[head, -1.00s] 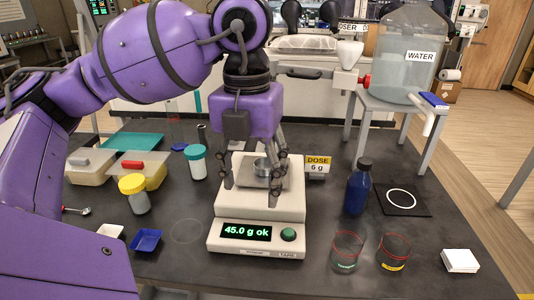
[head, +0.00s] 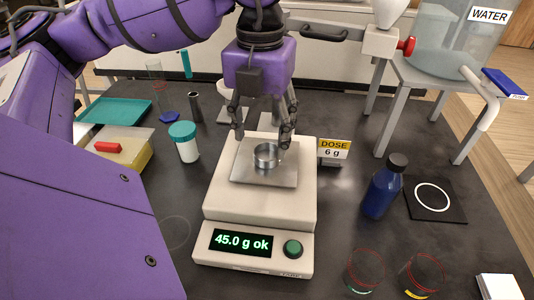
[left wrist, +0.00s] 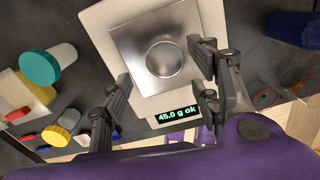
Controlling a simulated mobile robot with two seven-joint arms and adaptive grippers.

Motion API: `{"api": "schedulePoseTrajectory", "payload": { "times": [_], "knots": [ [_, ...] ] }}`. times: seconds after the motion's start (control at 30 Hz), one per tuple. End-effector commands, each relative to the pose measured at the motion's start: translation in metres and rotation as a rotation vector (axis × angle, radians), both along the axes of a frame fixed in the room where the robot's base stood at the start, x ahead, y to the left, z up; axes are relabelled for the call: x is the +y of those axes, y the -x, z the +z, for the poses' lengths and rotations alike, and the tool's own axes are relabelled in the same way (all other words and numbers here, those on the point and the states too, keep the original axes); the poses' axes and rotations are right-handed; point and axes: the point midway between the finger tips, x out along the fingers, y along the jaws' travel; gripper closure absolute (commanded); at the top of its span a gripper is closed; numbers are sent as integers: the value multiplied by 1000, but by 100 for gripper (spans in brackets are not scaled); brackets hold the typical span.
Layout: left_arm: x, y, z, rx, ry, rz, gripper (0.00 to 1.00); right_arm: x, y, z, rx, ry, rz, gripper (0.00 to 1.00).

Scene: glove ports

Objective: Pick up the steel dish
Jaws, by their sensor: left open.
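The steel dish (head: 266,156) is a small, round, shiny cup upright on the square steel pan (head: 252,176) of the white scale. It also shows in the left wrist view (left wrist: 165,58). The scale display (head: 240,242) reads 45.0 g ok. My left gripper (head: 263,138) is open and empty, pointing down close above and slightly behind the dish in the head view. In the left wrist view (left wrist: 163,72) the dish lies between the spread fingers, toward the top, beyond their tips. No contact shows. My right gripper is in neither view.
A dose sign (head: 334,150) and a blue bottle (head: 383,186) stand right of the scale. A teal-lidded jar (head: 185,142) stands left. Two red-rimmed glasses, one here (head: 366,272), are front right. A water tank (head: 446,42) sits on a stand behind.

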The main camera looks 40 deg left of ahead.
Motion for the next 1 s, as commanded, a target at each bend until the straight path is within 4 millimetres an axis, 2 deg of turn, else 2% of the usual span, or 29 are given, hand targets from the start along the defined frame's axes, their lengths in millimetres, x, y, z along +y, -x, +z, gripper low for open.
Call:
{"api": "schedulePoseTrajectory", "payload": {
  "times": [0.1, 0.23, 0.53, 0.87, 1.0],
  "knots": [
    [-3, -2, -19, 4, 3, -1, 44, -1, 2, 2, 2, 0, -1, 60],
    [-3, -2, -35, 2, 1, 0, 44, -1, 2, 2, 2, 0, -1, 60],
    [-3, -2, -41, 0, 0, 0, 44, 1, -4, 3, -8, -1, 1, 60],
    [-3, -2, -40, 0, 0, 0, 86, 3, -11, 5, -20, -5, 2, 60],
    [-3, -2, -40, -1, 0, 0, 88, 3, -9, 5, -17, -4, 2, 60]
  ]
}}
